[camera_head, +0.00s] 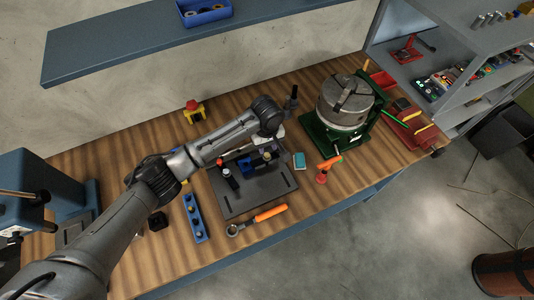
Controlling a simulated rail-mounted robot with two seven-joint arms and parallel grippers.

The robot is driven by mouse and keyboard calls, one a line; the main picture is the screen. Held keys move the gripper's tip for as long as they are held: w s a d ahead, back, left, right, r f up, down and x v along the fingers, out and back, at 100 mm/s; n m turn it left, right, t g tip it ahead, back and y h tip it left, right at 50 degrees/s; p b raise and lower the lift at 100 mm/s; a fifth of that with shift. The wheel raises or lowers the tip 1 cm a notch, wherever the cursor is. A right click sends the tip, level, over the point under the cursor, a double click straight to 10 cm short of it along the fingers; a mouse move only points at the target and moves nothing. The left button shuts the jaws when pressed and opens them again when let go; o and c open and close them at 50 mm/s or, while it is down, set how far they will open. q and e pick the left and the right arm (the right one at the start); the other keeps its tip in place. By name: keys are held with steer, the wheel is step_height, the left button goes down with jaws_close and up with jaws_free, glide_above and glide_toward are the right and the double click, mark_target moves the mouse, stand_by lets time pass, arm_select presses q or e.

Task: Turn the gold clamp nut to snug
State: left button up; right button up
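My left arm reaches in from the lower left, over the plate. My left gripper (277,134) is at the plate's far edge, near the gold spot. The wrist hides most of it, so its fingers cannot be made out. My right gripper is not in view.
An orange-handled ratchet (262,216) lies along the plate's near edge. A blue socket rail (194,218) lies left of the plate. A chuck (345,103) on a green base and an orange-handled tool (328,164) stand to the right. A red-and-yellow button box (194,112) stands behind.

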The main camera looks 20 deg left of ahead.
mark_target(267, 155)
arm_select(q)
steer(key=shift+f, duration=2.9)
steer(key=shift+c, duration=0.4)
steer(key=c, duration=0.6)
steer(key=shift+o, duration=0.2)
steer(key=shift+r+m+p, duration=0.3)
steer(key=shift+m+p, duration=0.5)
steer(key=shift+p, duration=0.25)
steer(key=shift+d+f+m+p, duration=0.1)
steer(key=shift+m+p, duration=0.55)
steer(key=shift+m, duration=0.25)
steer(key=shift+f+m, duration=0.2)
steer(key=shift+m, duration=0.5)
steer(key=o, duration=0.6)
steer(key=shift+o, duration=0.2)
